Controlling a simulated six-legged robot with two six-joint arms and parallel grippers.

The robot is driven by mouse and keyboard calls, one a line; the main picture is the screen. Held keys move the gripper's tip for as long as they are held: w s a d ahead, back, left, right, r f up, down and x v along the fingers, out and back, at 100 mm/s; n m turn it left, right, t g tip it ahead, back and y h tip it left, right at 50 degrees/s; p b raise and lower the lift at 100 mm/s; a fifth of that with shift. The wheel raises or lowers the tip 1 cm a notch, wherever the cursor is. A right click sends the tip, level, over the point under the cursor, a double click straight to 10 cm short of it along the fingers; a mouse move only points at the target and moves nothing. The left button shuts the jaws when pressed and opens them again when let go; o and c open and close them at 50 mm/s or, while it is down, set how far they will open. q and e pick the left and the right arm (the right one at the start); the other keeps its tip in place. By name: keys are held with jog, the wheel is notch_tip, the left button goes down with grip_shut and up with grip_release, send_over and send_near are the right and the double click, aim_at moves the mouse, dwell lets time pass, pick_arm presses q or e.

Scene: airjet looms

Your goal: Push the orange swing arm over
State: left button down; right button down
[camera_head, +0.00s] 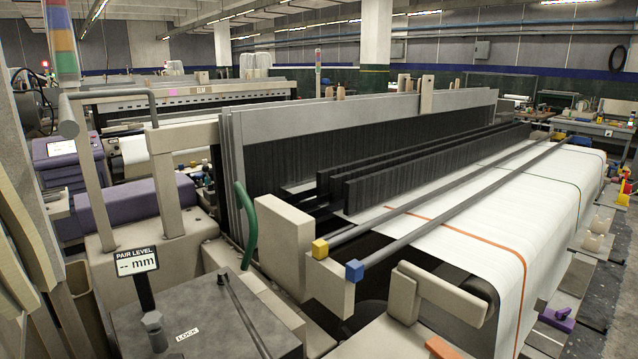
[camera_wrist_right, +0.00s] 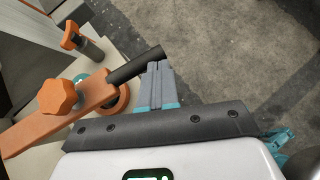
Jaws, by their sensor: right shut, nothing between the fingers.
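The orange swing arm (camera_wrist_right: 50,130) lies slanted across the left of the right wrist view. An orange star knob (camera_wrist_right: 58,97) sits on it, and its right end meets a round pivot. A black handle (camera_wrist_right: 136,66) sticks out near that end, up and to the right. My left gripper is not in view.
A second orange knob (camera_wrist_right: 71,36) stands on a post beside the beige machine part. Grey floor (camera_wrist_right: 235,50) lies open to the right. In the head view, the loom's white cloth (camera_head: 500,220) and two long grey bars (camera_head: 450,205) stretch away.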

jog(key=shift+w+d, duration=0.25)
jog(key=shift+d, duration=0.3)
jog(key=shift+w+d, duration=0.25)
jog(key=shift+d, duration=0.25)
jog(key=a, duration=0.4)
jog(key=shift+s, duration=0.3)
